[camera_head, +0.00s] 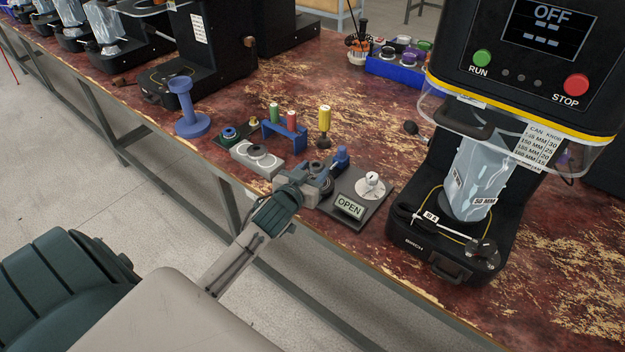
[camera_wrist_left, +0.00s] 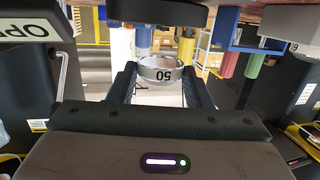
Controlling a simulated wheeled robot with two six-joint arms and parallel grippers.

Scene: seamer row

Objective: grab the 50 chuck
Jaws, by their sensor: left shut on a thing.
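The 50 chuck (camera_wrist_left: 160,70) is a silver ring with a black "50" on its side, upside down in the left wrist view. It sits between the two dark fingers of my left gripper (camera_wrist_left: 161,82), which is shut on it. In the head view my left gripper (camera_head: 314,186) is at the front edge of the worn red bench, just left of the plate with the OPEN sign. The gripper largely hides the chuck there. My right gripper is not in view.
The OPEN sign (camera_head: 349,206) and a small white dial (camera_head: 370,185) are right of the gripper. A grey block (camera_head: 257,158), a blue rack (camera_head: 285,133) and a blue spool stand (camera_head: 187,108) are left and behind. The seamer (camera_head: 440,235) stands at right.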

